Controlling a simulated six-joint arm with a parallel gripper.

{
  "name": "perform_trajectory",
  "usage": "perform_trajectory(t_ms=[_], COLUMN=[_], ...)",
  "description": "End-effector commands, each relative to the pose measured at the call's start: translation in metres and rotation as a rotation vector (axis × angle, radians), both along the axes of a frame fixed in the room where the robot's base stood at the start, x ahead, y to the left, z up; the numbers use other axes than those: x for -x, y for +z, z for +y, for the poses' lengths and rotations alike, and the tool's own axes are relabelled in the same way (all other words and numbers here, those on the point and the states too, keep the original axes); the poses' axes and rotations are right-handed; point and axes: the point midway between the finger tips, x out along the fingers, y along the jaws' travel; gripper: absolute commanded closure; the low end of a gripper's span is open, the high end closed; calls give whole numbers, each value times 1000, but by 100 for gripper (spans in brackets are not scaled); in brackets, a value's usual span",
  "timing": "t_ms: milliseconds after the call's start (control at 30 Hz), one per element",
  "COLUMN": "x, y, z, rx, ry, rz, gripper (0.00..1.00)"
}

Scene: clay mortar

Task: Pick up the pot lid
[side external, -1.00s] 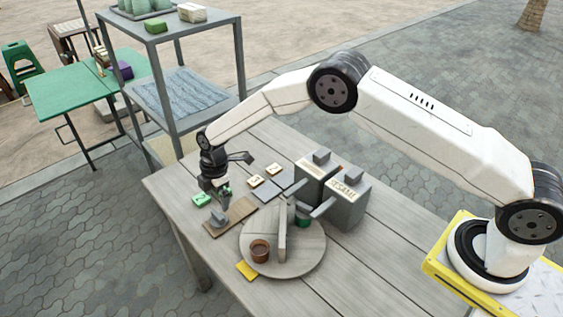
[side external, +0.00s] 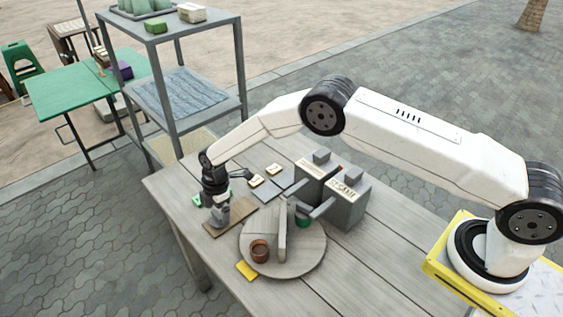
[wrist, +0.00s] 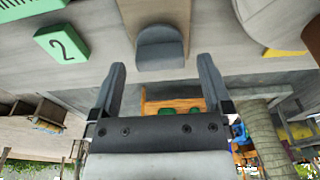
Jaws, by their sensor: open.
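A grey piece with a rounded top (wrist: 160,47) stands on a brown board (wrist: 155,11) in the wrist view; I cannot tell for sure that it is the pot lid. My gripper (wrist: 162,65) is open, its two dark fingers to either side of the piece's near end in the picture, with nothing seen gripped. In the side view my gripper (side external: 218,212) is low over the board (side external: 244,209) and largely hides the grey piece. Whether the fingers touch it cannot be told.
A round turntable (side external: 305,258) with a divider and a brown cup (side external: 260,251) is close by. Grey boxes (side external: 346,205), one lettered SESAME, stand behind it. A yellow card (side external: 247,270) lies in front. A green numbered tile (wrist: 62,43) is beside the board.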

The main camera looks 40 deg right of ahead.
Motion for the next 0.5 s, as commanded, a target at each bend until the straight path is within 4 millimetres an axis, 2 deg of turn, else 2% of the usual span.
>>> perform_trajectory(t_ms=[200,500], x=[1,0], y=[-20,-23], z=[2,3], rx=[1,0], ry=[-1,0], rz=[2,0], gripper=[0,0])
